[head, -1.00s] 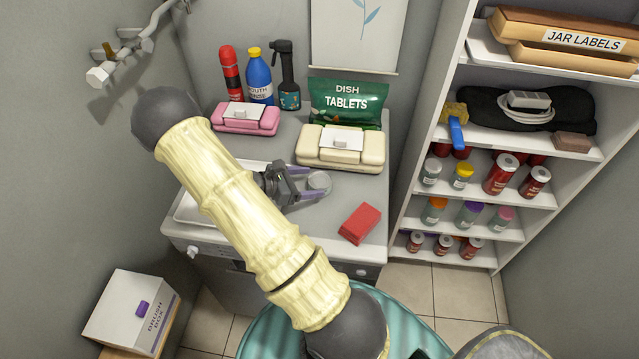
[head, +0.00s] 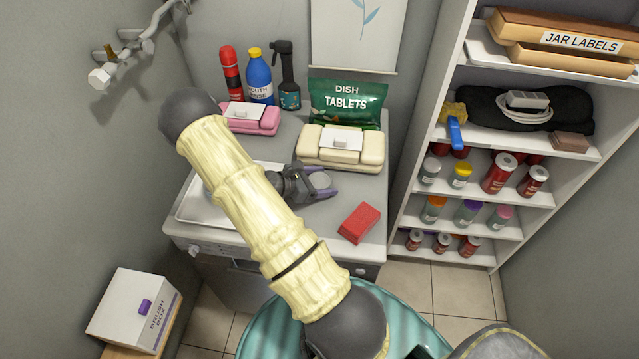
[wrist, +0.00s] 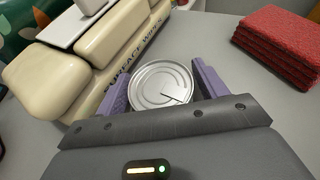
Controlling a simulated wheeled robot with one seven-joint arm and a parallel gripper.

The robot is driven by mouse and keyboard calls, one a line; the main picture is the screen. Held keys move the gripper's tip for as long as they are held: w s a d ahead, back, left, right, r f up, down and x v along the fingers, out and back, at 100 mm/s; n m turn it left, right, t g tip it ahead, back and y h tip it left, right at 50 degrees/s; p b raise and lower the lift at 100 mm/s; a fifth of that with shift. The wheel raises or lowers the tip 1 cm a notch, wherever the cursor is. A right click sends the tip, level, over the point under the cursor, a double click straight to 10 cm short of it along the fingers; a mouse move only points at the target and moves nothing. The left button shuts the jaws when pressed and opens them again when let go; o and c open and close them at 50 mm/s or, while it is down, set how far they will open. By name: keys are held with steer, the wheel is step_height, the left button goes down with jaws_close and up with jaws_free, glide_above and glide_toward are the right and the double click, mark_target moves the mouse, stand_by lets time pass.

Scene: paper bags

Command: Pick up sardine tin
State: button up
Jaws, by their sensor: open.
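The sardine tin (wrist: 161,84) is a round silver tin with a ringed lid, lying flat on the grey counter. In the wrist view it sits between the two purple fingers of my gripper (wrist: 160,88), which is open. A small gap shows between the tin and the right finger; contact at the left finger is hard to tell. In the head view the tin (head: 320,181) is also between the fingers of my gripper (head: 322,182), partly hidden by them.
A cream surface wipes pack (head: 340,158) lies just behind the tin, close to the left finger. A red sponge stack (head: 359,223) lies to the front right. A white tray (head: 190,207) is at left under my arm. Dish tablets (head: 346,104) and bottles (head: 259,75) stand behind.

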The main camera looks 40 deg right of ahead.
mark_target(321, 179)
steer(key=c, duration=0.8)
step_height(321, 179, up, 10)
steer(key=shift+b, duration=0.4)
stand_by(0.4)
